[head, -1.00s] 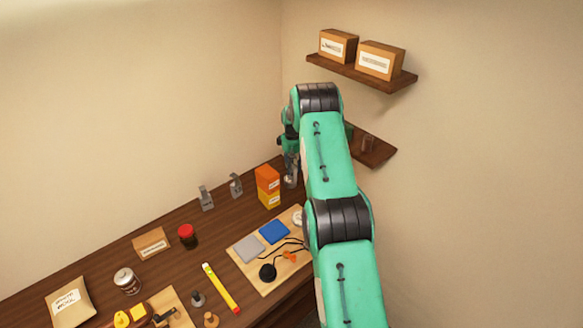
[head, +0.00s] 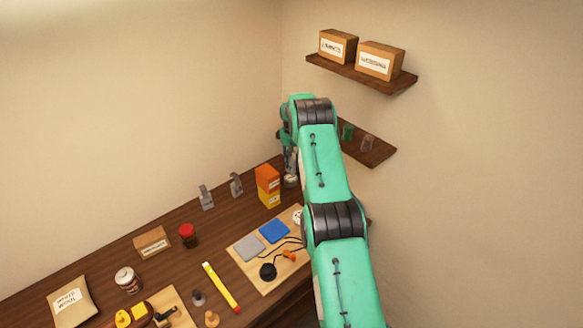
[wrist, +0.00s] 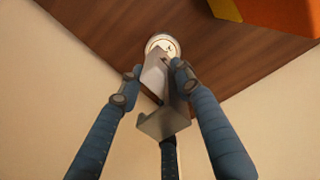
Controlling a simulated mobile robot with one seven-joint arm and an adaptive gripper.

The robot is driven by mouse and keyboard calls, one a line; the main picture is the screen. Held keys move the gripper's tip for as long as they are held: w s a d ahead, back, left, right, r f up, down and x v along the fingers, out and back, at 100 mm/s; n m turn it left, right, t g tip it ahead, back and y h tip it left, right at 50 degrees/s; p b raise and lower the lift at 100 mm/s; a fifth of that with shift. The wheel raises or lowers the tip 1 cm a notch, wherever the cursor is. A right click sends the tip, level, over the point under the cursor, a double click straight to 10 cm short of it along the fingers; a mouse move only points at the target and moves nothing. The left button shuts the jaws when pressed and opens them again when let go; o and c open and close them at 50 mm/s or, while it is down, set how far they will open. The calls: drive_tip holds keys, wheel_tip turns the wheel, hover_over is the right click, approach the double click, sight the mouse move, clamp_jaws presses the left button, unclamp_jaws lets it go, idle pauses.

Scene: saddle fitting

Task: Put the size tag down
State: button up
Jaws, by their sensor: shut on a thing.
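My gripper (wrist: 157,78) is shut on a grey bent metal piece (wrist: 163,122), which appears to be the size tag. It has a hooked lower end and sits between the two blue fingers. In the head view my gripper (head: 289,155) is at the far right end of the bench, partly hidden by my arm, and the held piece cannot be made out. A round, pale-faced thing (wrist: 163,43) lies just beyond the held piece in the wrist view. I cannot tell whether they touch.
An orange and yellow box stack (head: 267,186) stands left of my gripper. Two grey metal brackets (head: 206,197) stand farther left. A board (head: 266,281) with blue and grey pads lies nearer. A low wall shelf (head: 371,153) holds small items at right.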

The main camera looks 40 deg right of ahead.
sight(291, 166)
drive_tip(key=shift+f+p, duration=0.4)
drive_tip(key=shift+f, duration=1.3)
drive_tip(key=shift+f, duration=0.15)
drive_tip(key=o, duration=1.2)
wheel_tip(291, 166, up, 12)
drive_tip(key=shift+a+r+b, duration=0.15)
drive_tip(key=shift+b, duration=0.75)
